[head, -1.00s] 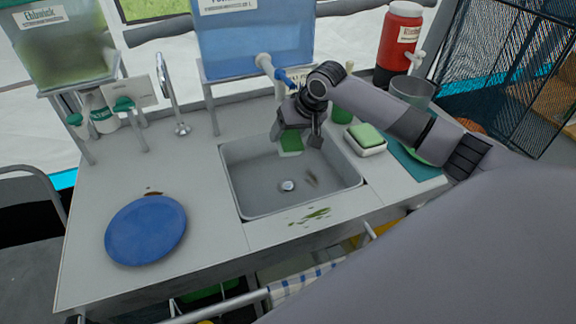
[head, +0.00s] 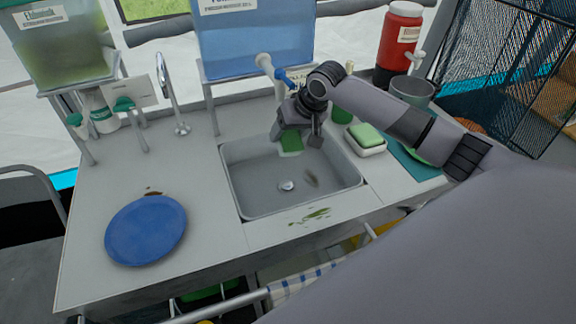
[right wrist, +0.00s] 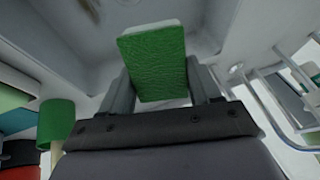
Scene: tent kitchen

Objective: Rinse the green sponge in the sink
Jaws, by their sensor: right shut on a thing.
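The green sponge (head: 291,144) is held by my right gripper (head: 297,139) at the back of the grey sink (head: 265,190), below the tap of the blue water container (head: 255,40). In the right wrist view the sponge (right wrist: 155,60) sits between the two fingers of my right gripper (right wrist: 160,85), which is shut on it. I cannot tell whether water is running or whether the sponge touches the sink. My left gripper is not in view.
A blue plate (head: 146,230) lies on the counter left of the sink. Green smears (head: 315,216) mark the front ledge. A white dish with a green-topped block (head: 366,139) stands right of the sink. A metal faucet (head: 172,95) stands behind left. A red dispenser (head: 399,40) is at the back right.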

